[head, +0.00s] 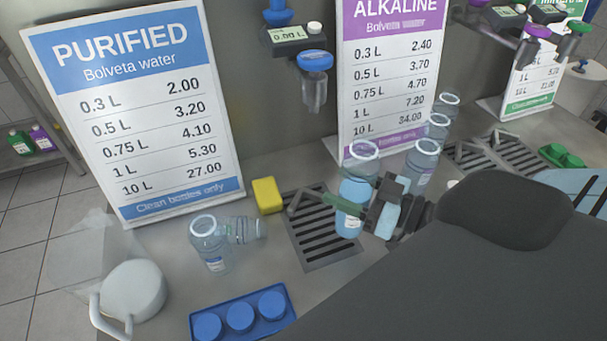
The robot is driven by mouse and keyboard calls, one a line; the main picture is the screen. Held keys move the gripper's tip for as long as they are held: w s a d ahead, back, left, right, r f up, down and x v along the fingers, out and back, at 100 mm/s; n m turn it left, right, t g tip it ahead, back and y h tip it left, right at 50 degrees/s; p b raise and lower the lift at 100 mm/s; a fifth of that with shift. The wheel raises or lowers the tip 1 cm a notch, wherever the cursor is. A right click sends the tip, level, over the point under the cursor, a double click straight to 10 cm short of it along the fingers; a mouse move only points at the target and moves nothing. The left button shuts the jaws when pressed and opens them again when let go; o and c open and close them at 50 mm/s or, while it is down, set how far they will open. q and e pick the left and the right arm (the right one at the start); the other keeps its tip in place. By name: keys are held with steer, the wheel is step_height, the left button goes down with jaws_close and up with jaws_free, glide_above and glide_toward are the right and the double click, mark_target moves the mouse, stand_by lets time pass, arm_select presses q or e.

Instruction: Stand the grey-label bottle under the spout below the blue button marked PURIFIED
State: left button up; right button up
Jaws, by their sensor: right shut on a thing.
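My right gripper (356,198) is shut on a clear bottle (352,222) with a pale blue body and a white ring at its neck. The bottle is about upright at the right edge of the left drain grate (320,250). I cannot tell whether its base touches the counter, nor whether its label is grey. A blue button (315,58) with a clear spout (314,92) below it is on the wall above, up and left of the held bottle. The lettering on the button is not readable. My left gripper is not in view.
A clear bottle (208,248) stands on the left, with another lying beside it (246,230). A yellow sponge (267,195) is left of the grate. Several bottles (424,160) stand behind my gripper. A blue cap tray (266,325) and white jug (133,290) are in front.

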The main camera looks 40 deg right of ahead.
steer(key=w+a, duration=0.2)
steer(key=w, duration=0.8)
steer(key=shift+f, duration=0.45)
steer(key=shift+w, duration=0.15)
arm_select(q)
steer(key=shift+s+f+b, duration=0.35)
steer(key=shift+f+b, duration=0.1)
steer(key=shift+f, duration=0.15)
arm_select(e)
steer(key=f, duration=0.3)
steer(key=shift+w+f, duration=0.2)
steer(key=shift+f, duration=0.05)
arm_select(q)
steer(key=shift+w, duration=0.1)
arm_select(e)
steer(key=shift+f, duration=0.2)
steer(key=o, duration=1.2)
